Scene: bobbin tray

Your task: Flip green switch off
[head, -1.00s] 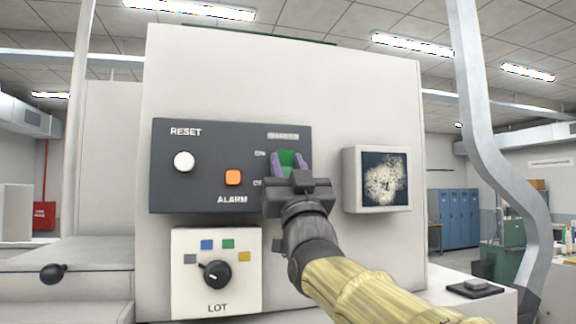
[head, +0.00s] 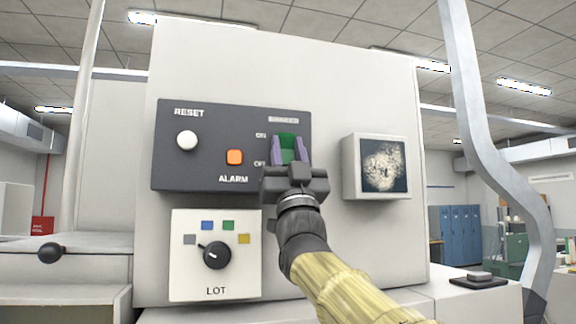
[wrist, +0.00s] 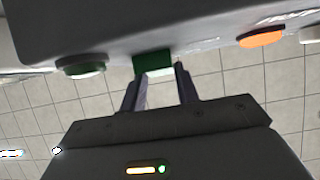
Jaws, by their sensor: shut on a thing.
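The green switch (head: 287,143) is on the dark control panel (head: 210,178), right of the ON and OFF labels. My gripper (head: 288,150) is at the switch, its two purple fingers on either side and shut on it. The switch also shows in the wrist view (wrist: 153,63), between the fingertips (wrist: 157,80). The gripper body hides the area just below the switch in the head view. I cannot tell clearly whether the switch is tipped to ON or OFF.
An orange ALARM button (head: 234,157) and white RESET button (head: 187,140) lie left of the switch. The LOT dial (head: 215,255) is below left. A boxed screen (head: 378,166) juts out close on the right. A round green part (wrist: 82,66) shows in the wrist view.

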